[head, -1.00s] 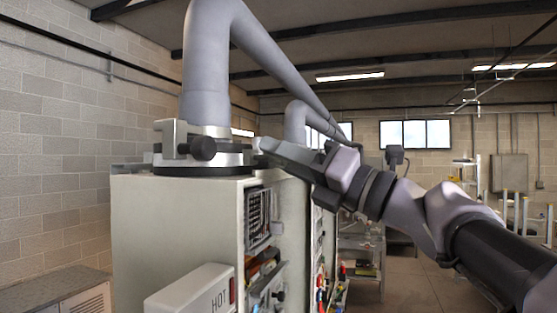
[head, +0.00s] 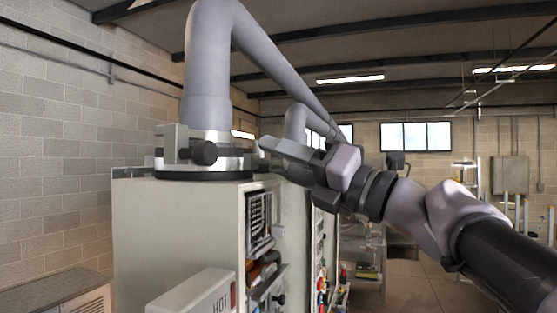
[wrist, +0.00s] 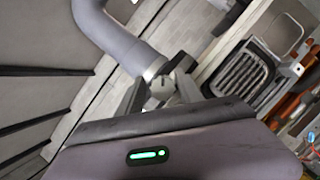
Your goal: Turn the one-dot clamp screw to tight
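The clamp screw is a dark round knob (head: 205,152) on a bright metal clamp band (head: 231,160) around the foot of the grey flue pipe (head: 209,70), on top of the white heater cabinet. No dot mark can be made out. In the wrist view, the pipe (wrist: 108,35) comes down to the clamp area, and the end of a round screw (wrist: 160,88) shows between my two spread fingers, which look empty. The knob's turn position is unclear.
The heater cabinet (head: 180,225) stands below the clamp, its open right side showing parts and a grille. A white box marked HOT (head: 195,292) sticks out low in front. A second pipe (head: 298,118) rises behind my gripper. Free room lies above the cabinet's right edge.

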